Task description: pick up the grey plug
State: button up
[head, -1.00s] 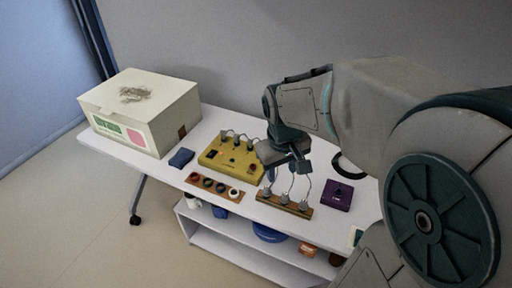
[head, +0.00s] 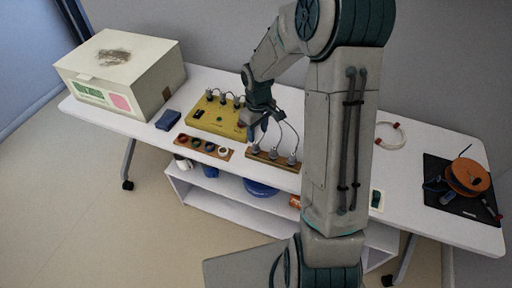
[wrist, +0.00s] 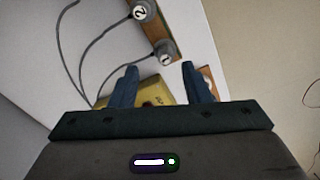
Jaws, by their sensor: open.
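Grey plugs with cables stand in a wooden strip (head: 264,158) at the table's front edge. In the head view they are a left plug (head: 255,150), a middle plug (head: 274,153) and a right plug (head: 292,159). In the wrist view, two plugs with numbered tops show: a nearer plug (wrist: 166,50) and a farther plug (wrist: 144,11). My gripper (head: 258,128) is open and empty, pointing down above the strip's left end. In the wrist view, the nearer plug lies just beyond and between the fingertips of my gripper (wrist: 159,68), apart from them.
A yellow board (head: 218,118) with cabled plugs lies left of my gripper. A wooden strip with round coloured pieces (head: 204,147), a dark blue block (head: 168,120) and a large cream box (head: 125,72) are farther left. A black mat with an orange reel (head: 466,178) lies right.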

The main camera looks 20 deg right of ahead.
aim_at(256, 143)
notch_tip(256, 143, down, 2)
jog(key=shift+f, duration=0.15)
jog(key=f, duration=0.5)
jog(key=shift+s+a+p, duration=0.15)
jog(key=shift+a+p, duration=0.15)
jog(key=shift+a, duration=0.05)
jog(key=c, duration=0.8)
